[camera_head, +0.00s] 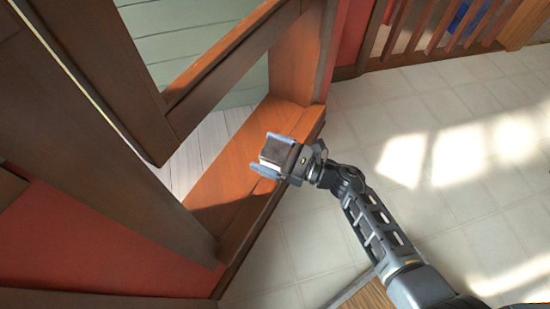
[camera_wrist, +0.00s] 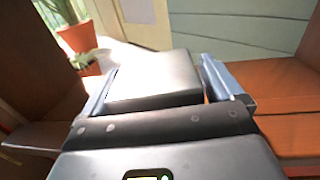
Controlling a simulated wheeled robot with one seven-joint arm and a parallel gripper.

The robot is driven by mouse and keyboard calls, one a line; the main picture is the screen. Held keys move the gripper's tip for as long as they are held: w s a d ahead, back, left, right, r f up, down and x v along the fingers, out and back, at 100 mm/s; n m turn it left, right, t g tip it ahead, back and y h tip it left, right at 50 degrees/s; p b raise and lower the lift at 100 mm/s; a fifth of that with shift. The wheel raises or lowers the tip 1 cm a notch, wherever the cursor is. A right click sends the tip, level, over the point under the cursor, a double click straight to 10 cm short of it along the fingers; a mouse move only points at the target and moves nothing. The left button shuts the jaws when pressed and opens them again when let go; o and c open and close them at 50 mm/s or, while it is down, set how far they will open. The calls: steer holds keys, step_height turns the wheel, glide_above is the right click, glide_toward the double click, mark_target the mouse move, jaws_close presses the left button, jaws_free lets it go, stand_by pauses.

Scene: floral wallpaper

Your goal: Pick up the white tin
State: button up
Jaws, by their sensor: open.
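My gripper (camera_head: 261,152) is open over the wooden ledge, its two bluish fingers spread apart. In the wrist view the tin (camera_wrist: 155,78) shows as a grey block between the fingers of my gripper (camera_wrist: 158,65). A narrow gap shows between the tin and the right finger; the left finger is very close to it. The tin's underside is hidden, so I cannot tell whether it rests on the ledge.
The orange-brown ledge (camera_head: 225,163) runs below a wooden frame (camera_head: 225,65). Dark beams (camera_head: 110,170) stand close on the left. Pale tiled floor (camera_head: 400,140) lies open to the right. Potted plants (camera_wrist: 78,36) stand beyond in the wrist view. A wooden railing (camera_head: 445,30) stands at the back.

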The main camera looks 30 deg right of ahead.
steer(key=shift+c, duration=0.2)
steer(key=c, duration=1.2)
